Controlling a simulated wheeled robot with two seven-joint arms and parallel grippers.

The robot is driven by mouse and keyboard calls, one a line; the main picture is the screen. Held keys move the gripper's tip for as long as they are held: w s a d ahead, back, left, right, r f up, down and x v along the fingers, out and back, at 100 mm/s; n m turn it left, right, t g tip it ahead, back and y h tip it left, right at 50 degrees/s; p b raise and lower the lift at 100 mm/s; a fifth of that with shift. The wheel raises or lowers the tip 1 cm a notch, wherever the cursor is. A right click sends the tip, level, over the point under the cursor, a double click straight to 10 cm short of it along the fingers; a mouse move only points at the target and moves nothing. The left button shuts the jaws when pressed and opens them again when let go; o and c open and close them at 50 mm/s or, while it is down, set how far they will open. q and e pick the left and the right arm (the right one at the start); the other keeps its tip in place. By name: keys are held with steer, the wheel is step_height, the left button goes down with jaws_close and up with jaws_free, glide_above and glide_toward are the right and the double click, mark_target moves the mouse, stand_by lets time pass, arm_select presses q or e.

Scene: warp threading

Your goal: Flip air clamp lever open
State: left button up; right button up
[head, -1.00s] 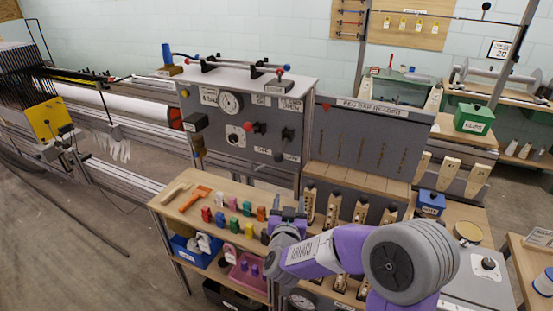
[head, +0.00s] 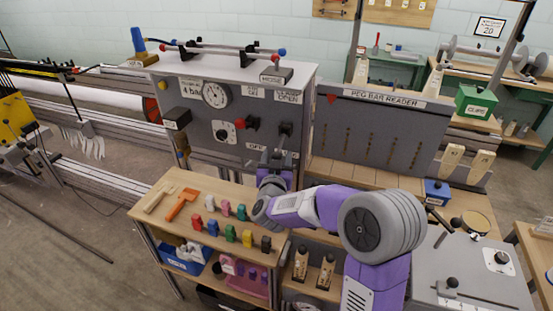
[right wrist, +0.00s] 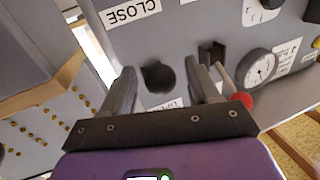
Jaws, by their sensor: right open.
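The grey control panel (head: 200,115) stands upright in the middle of the head view. The air clamp lever (head: 285,129) is at its right side, under a label ending in "OPEN"; its lower part is hidden by my gripper. In the right wrist view its black round knob (right wrist: 159,77) shows near the "CLOSE" label. My right gripper (head: 278,160) is raised in front of the panel's lower right. In the wrist view the right gripper (right wrist: 163,80) is open, the knob appearing between its fingers; I cannot tell whether they touch it. My left gripper is not in view.
A red-ball lever (head: 240,121) sits just left of the clamp lever; its ball (right wrist: 242,100) is close to one finger in the wrist view. A gauge (head: 215,95) is on the panel. The wooden shelf (head: 165,225) below holds several coloured pieces. The peg bar reader (head: 385,125) stands right.

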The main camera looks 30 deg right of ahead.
steer(key=shift+w+d, duration=0.1)
steer(key=shift+w, duration=0.05)
steer(key=shift+c, duration=0.3)
jaws_close()
